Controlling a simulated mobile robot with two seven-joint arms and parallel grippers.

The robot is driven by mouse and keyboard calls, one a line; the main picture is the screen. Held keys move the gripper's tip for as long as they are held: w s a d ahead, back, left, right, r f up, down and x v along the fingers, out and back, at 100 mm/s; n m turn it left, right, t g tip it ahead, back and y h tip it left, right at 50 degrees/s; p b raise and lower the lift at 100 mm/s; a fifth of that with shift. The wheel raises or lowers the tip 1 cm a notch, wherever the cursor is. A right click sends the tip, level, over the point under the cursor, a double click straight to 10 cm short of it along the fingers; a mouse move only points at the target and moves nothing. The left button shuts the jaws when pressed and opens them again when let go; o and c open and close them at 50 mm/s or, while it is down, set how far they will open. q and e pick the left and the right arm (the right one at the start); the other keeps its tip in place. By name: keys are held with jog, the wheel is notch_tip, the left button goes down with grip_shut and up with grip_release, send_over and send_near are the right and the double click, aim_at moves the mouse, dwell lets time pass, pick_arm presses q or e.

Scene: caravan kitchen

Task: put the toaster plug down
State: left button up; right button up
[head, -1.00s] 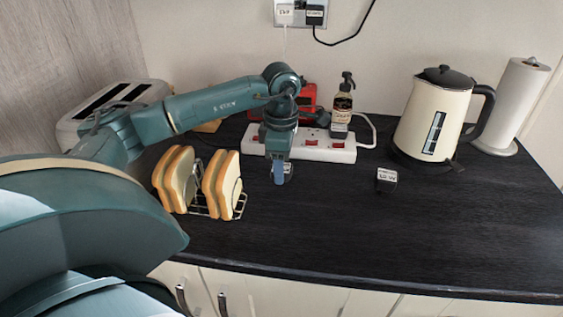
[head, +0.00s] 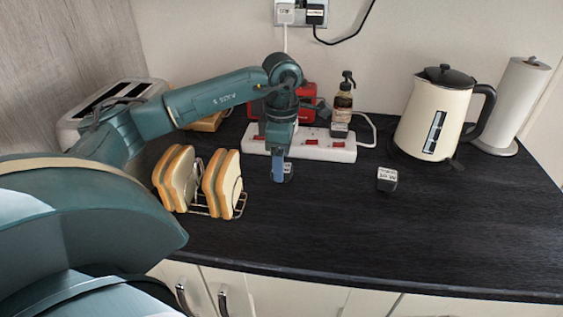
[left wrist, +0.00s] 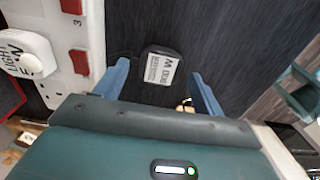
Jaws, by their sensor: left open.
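A black plug with a white label (left wrist: 160,68) lies on the dark worktop between the two fingers of my left gripper (left wrist: 160,88), with a gap on both sides. The label is too blurred to read, so I cannot confirm it is the toaster plug. In the head view this plug (head: 288,171) shows partly behind my left gripper (head: 279,172), which is low over the worktop, open and empty. The toaster (head: 75,128) stands at the back left, partly hidden by my arm. My right gripper is not in view.
A white power strip (head: 320,151) with red switches lies just behind. Toast in a rack (head: 238,207) stands left of the gripper. Another dark plug (head: 387,179), a kettle (head: 433,115), a bottle (head: 342,105) and a paper roll (head: 515,100) are to the right. The front right worktop is clear.

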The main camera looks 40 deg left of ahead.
pick_arm(q)
notch_tip(320, 180, up, 11)
jog(key=shift+f, duration=0.2)
dwell(0.6)
